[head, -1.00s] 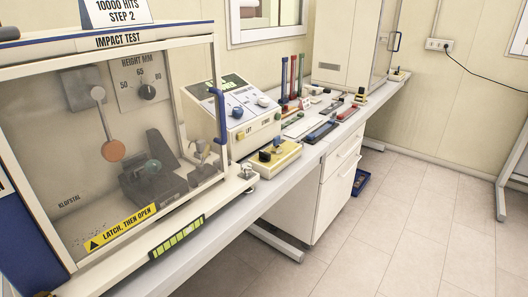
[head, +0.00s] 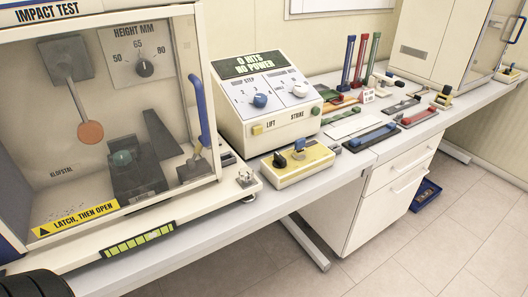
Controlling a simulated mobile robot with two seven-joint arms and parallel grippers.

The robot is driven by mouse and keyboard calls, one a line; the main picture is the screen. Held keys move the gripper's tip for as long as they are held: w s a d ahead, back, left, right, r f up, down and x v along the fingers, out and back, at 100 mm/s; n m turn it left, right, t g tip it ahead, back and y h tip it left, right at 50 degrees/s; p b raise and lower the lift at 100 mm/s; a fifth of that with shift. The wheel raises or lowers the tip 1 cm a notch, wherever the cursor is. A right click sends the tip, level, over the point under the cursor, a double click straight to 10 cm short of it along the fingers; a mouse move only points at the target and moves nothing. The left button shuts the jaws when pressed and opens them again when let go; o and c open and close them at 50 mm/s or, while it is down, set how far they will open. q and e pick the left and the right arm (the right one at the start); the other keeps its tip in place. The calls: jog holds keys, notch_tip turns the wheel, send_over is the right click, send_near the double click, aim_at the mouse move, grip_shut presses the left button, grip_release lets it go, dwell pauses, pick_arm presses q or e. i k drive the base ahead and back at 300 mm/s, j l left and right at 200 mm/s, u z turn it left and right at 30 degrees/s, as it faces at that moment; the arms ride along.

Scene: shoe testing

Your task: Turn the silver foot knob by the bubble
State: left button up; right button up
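A small silver knob (head: 245,179) sits at the front right corner of the impact tester's base (head: 215,197), just outside the clear cabinet. A small round foot shows under that corner. I cannot make out a bubble clearly beside the knob; the details there are too small. No gripper fingers are in view. A dark ribbed rounded part shows at the bottom left corner, away from the knob.
The impact tester's door has a blue handle (head: 199,110). A control box (head: 262,100) reads "0 HITS NO POWER". A yellow-topped box (head: 290,163) with knobs stands right of the silver knob. Coloured bars and tools lie farther right. The bench front edge runs below.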

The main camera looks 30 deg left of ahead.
aim_at(246, 174)
jog(key=i+l+u, duration=0.15)
jog(key=u, duration=0.35)
jog(key=i+l+u, duration=0.2)
jog(key=u, duration=0.25)
